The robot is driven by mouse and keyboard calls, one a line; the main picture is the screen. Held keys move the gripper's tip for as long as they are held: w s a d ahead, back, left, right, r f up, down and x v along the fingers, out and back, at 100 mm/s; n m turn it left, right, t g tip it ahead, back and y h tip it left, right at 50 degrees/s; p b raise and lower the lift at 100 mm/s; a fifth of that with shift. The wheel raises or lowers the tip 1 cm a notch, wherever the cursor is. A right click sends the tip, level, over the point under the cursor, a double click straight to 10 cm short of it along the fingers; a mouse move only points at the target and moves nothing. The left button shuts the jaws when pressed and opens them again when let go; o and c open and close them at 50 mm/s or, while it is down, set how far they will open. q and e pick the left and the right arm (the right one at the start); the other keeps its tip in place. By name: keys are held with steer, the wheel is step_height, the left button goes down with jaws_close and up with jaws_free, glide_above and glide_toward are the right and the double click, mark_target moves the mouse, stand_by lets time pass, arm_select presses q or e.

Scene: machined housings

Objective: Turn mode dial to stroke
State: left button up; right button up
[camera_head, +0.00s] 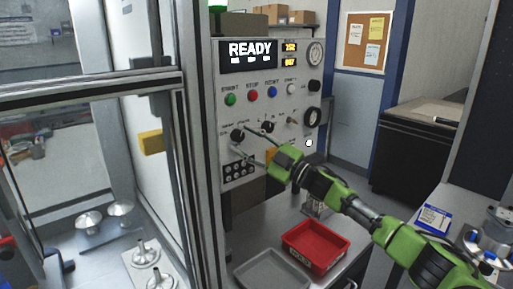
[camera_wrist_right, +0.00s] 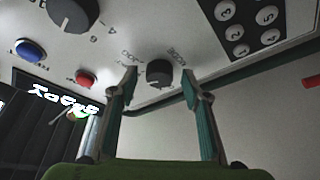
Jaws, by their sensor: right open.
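The control panel (camera_head: 262,105) is a pale upright face with a READY display. A small black dial (camera_head: 237,135) sits at its lower left, with printed labels around it too small to read surely. A second black knob (camera_head: 267,127) is to its right. My right gripper (camera_head: 243,140) is open, its two fingers reaching left toward the lower-left dial. In the right wrist view, a black dial (camera_wrist_right: 159,73) shows between the open fingertips (camera_wrist_right: 159,82), apparently clear of both. My left gripper is not in view.
A keypad (camera_head: 239,171) is below the dial. Green, red and blue buttons (camera_head: 253,95) line the panel above. A red tray (camera_head: 315,247) and a grey tray (camera_head: 272,272) lie below. A framed glass door (camera_head: 90,85) stands close on the left.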

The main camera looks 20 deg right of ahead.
steer(key=v, duration=1.1)
steer(key=shift+s+d, duration=0.2)
